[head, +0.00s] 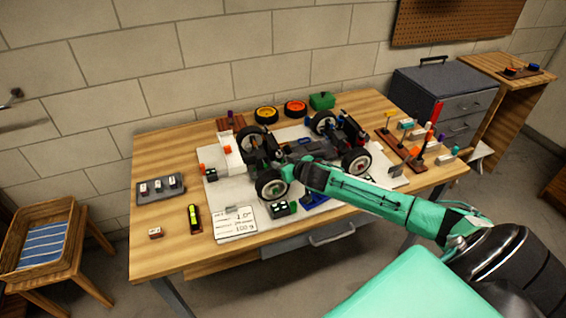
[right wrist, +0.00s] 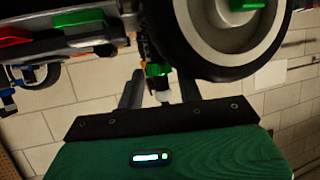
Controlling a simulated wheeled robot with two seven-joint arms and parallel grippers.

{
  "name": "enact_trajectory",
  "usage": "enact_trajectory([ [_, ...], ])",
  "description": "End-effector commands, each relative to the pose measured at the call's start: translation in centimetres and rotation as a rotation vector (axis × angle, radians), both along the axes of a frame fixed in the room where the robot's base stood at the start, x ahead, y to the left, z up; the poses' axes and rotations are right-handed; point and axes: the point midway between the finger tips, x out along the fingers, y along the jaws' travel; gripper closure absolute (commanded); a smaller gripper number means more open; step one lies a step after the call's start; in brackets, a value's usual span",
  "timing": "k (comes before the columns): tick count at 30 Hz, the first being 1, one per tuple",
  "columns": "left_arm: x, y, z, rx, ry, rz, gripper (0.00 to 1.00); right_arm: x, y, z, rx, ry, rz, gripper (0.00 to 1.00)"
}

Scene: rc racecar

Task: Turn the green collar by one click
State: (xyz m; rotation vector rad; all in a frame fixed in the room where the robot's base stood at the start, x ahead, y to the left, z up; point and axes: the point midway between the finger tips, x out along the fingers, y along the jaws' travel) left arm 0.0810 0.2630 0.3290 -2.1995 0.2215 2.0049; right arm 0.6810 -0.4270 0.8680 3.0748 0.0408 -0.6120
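The RC car (head: 310,150) stands on a pale mat on the workbench. In the right wrist view, a small green collar (right wrist: 156,70) sits on a shock beside a large wheel (right wrist: 225,35), with a whitish piece below it. My right gripper (right wrist: 161,82) reaches up to it, its two dark fingers apart on either side. I see gaps beside the collar and no clear contact. In the head view my right arm covers the near side of the car, and the collar cannot be made out there. My left gripper is in neither view.
A white card (head: 235,224) and a green-and-black block (head: 284,208) lie near the front. A tool rack (head: 400,150) stands at the right, two spare wheels (head: 266,115) at the back.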

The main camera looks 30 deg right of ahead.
Motion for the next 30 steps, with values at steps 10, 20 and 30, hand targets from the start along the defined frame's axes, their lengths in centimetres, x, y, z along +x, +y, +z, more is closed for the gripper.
enact_trajectory([
  [10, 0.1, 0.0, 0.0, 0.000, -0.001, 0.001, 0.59, 0.0, 0.2, 0.0, 0.003, -0.001, -0.010, 0.96],
  [20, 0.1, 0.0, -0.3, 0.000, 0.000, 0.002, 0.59, 0.2, 0.8, 0.0, 0.007, -0.006, -0.151, 0.96],
  [30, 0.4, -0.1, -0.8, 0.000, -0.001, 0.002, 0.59, 0.3, 1.0, 0.1, 0.006, -0.008, -0.314, 0.96],
])
